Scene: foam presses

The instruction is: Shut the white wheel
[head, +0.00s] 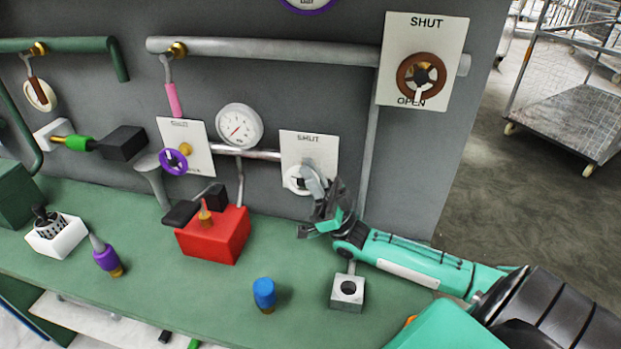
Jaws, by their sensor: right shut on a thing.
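The white wheel (291,180) is mounted on a white plate (322,149) on the grey wall panel, in the middle of the head view. The plate reads SHUT along its top; its lower part is hidden by the wheel and my gripper. My right gripper (312,184) is at the wheel's right side, shut on it, and covers part of the wheel and its pointer. The pointer's direction cannot be told. My left gripper is not in view.
A purple wheel (174,162) and a brown wheel (421,76) sit on similar plates. A gauge (239,127) is left of the white wheel. On the green bench (210,293) stand a red box (213,240), a blue-capped item (264,294) and a grey block (347,294).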

